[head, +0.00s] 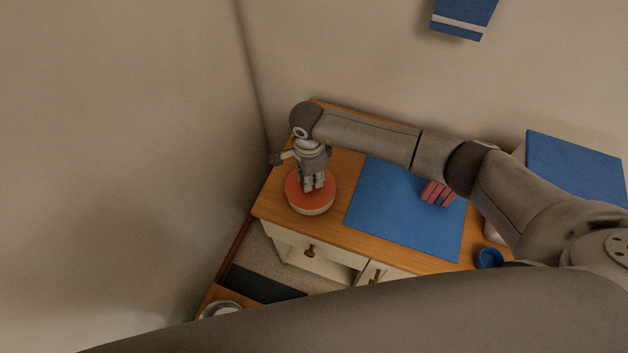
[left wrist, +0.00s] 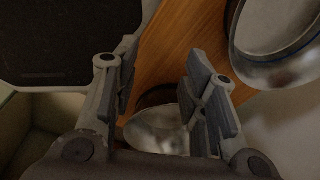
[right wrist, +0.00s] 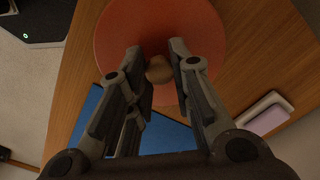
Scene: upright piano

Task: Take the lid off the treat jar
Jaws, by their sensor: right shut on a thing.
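The treat jar's round orange-red lid (head: 300,200) is at the left end of the wooden cabinet top, with a pale band under its edge. The jar body is hidden below it. My right gripper (head: 315,187) points down onto the lid from above. In the right wrist view, my right gripper (right wrist: 160,65) is shut on the small brown knob at the middle of the lid (right wrist: 205,40). I cannot tell whether the lid is raised off the jar. My left gripper (left wrist: 160,85) is open and empty, above a wooden surface with metal bowls.
A blue mat (head: 395,215) lies right of the lid, with a pink striped item (head: 438,193) on it. A blue cup (head: 489,258) stands farther right. Metal bowls (left wrist: 275,40) are near my left gripper. A wall rises close on the left.

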